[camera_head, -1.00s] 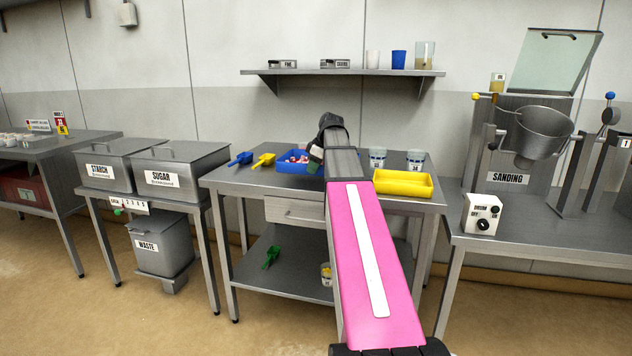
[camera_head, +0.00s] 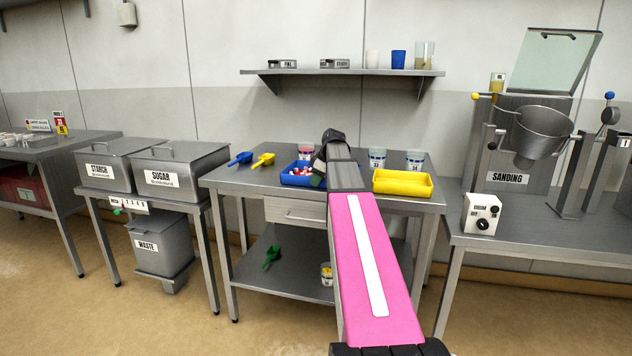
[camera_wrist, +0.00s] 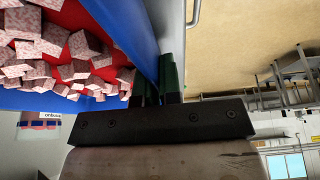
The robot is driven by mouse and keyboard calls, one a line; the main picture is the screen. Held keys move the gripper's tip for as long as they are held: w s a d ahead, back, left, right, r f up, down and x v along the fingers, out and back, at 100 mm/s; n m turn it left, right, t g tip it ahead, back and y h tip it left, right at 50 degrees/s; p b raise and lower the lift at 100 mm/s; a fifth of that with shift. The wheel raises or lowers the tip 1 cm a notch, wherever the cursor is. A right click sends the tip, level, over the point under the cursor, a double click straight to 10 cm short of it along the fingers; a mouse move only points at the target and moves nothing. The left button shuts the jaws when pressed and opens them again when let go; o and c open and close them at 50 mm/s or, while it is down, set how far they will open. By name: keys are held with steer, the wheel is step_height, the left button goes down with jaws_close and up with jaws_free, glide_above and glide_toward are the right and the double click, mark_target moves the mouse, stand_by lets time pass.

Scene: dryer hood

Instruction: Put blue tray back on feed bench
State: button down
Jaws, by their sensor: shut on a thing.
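The blue tray (camera_head: 291,181) is at the front left of the feed bench's top (camera_head: 235,178). Pinkish, speckled cubes lie in it, over something red. In the wrist view the blue tray's wall (camera_wrist: 128,28) runs between my gripper's green fingers (camera_wrist: 167,82), and my gripper is shut on it. In the head view my gripper (camera_head: 318,181) is at the tray's right end, and my wrist and arm hide part of the tray. I cannot tell whether the tray's underside touches the bench.
A yellow tray (camera_head: 403,184) lies just right of my arm. Blue (camera_head: 240,158) and yellow (camera_head: 263,160) scoops lie to the left. A red-topped cup (camera_head: 306,151) and white tubs (camera_head: 377,157) stand behind. A wall shelf (camera_head: 345,72) hangs above.

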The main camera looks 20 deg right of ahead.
steer(key=c, duration=1.3)
jaws_free()
steer(key=shift+f, duration=0.1)
steer(key=v, duration=1.2)
